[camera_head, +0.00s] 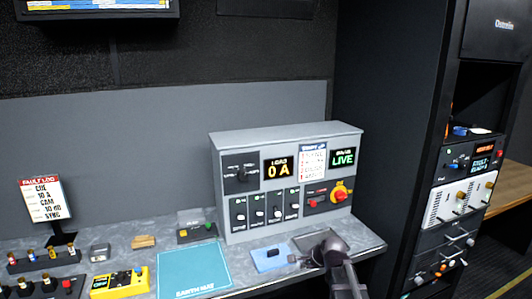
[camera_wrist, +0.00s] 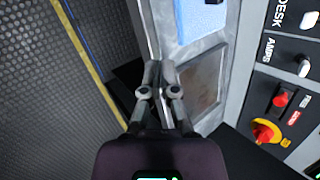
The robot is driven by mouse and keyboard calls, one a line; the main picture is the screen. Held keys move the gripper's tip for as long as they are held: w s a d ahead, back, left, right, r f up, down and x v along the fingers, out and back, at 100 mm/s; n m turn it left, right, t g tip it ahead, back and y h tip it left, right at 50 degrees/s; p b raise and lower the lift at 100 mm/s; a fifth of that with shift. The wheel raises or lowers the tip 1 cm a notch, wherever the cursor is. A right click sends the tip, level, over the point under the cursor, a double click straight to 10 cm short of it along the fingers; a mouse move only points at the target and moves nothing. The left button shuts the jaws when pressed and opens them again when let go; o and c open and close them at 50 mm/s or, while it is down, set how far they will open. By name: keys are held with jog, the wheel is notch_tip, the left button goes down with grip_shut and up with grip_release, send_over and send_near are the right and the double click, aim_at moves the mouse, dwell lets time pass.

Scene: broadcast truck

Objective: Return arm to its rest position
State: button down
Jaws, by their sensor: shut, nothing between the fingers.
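My gripper (camera_wrist: 160,70) is shut and empty in the wrist view. Its fingertips are above the front edge of the grey counter, beside a dark flat panel (camera_wrist: 200,82). In the head view my arm rises from the bottom edge in front of the counter (camera_head: 245,236), near its right end. The grey power panel (camera_head: 287,216) stands behind my arm, with a "0 A" display (camera_head: 278,168) and a green "LIVE" display (camera_head: 343,158).
A teal mat (camera_head: 192,268) and a yellow meter (camera_head: 120,284) are farther left. An equipment rack (camera_head: 465,200) stands at the right. Open floor (camera_wrist: 50,110) lies beyond the counter edge.

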jog(key=s+d+f+n+g+h, duration=0.2)
jog(key=s+n+g, duration=0.1)
jog(key=s+n, duration=0.4)
jog(key=s+d+f+n+g+h, duration=0.2)
jog(key=s+n, duration=0.5)
jog(key=s, duration=0.5)
jog(key=shift+s+n+g, duration=0.35)
jog(key=shift+n+g, duration=0.05)
jog(key=shift+g, duration=0.3)
